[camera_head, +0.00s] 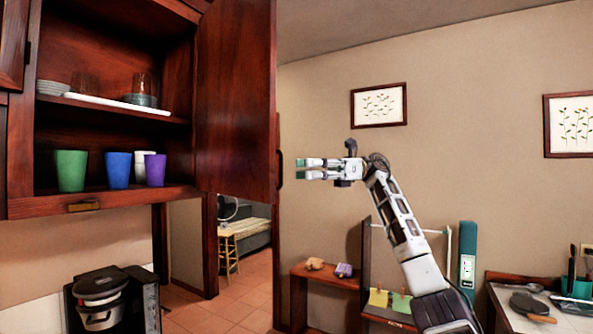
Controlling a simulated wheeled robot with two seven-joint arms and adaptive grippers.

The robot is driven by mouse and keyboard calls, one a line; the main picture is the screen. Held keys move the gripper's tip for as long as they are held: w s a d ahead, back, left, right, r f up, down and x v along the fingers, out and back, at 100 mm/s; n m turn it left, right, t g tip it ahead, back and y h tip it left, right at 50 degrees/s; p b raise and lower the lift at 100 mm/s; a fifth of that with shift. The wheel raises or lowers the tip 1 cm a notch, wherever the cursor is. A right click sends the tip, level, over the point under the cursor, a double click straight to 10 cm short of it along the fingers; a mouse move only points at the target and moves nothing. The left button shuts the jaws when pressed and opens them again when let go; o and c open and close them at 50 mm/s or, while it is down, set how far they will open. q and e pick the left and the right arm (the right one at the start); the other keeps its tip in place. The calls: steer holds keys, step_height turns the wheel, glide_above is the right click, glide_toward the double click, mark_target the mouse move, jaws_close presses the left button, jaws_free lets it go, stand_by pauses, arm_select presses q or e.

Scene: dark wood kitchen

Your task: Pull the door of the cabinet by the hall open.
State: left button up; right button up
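The wooden cabinet (100,205) hangs at the upper left with its inside exposed. Its dark reddish door (235,100) stands wide open, swung out at the right side of the cabinet. A dark curved handle (280,165) is on the door's right edge. My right gripper (300,168) is just right of the handle, pointing left at it. The tips look slightly clear of the handle. My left gripper is not in view.
Inside the cabinet are green (71,170), blue (118,169) and purple (155,169) cups, plates (53,87) and glasses. A coffee maker (100,300) stands below. A low wooden shelf (325,277) and a counter (545,315) are at right. The space around my gripper is clear.

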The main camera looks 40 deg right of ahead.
steer(key=shift+v, duration=2.05)
